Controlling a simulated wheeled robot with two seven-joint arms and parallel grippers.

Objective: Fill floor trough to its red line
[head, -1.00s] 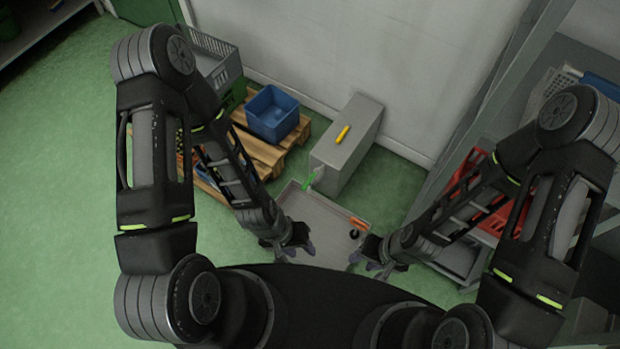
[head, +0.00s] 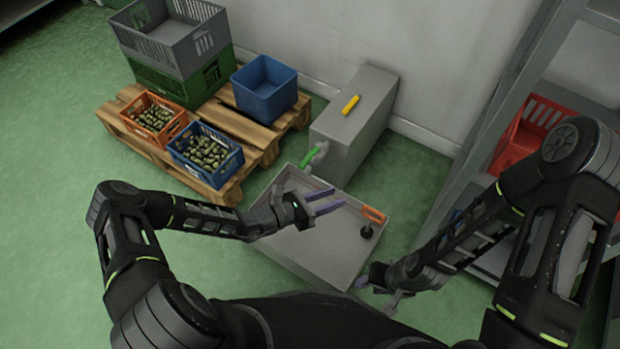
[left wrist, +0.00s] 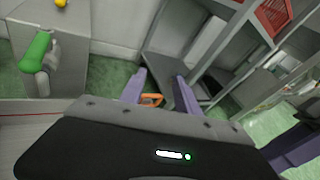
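The floor trough (head: 318,258) is a shallow grey tray on the floor; whether water lies in it, I cannot tell. A thin red line (left wrist: 30,114) shows at the left of the left wrist view. A tap with a green lever (head: 308,158) sits on the grey box-shaped tank (head: 352,125) at the trough's far end; the lever also shows in the left wrist view (left wrist: 36,52). My left gripper (head: 341,199) is open and empty over the trough, to the near side of the tap. My right gripper (head: 368,285) is low by the trough's near right corner; its fingers are unclear.
An orange item (head: 373,215) and a black knob-like item (head: 366,231) are at the trough's right side. A yellow object (head: 351,104) lies on the tank. A pallet (head: 240,130) with crates, including a blue olive crate (head: 206,155), stands left. Shelving with a red crate (head: 535,130) is right.

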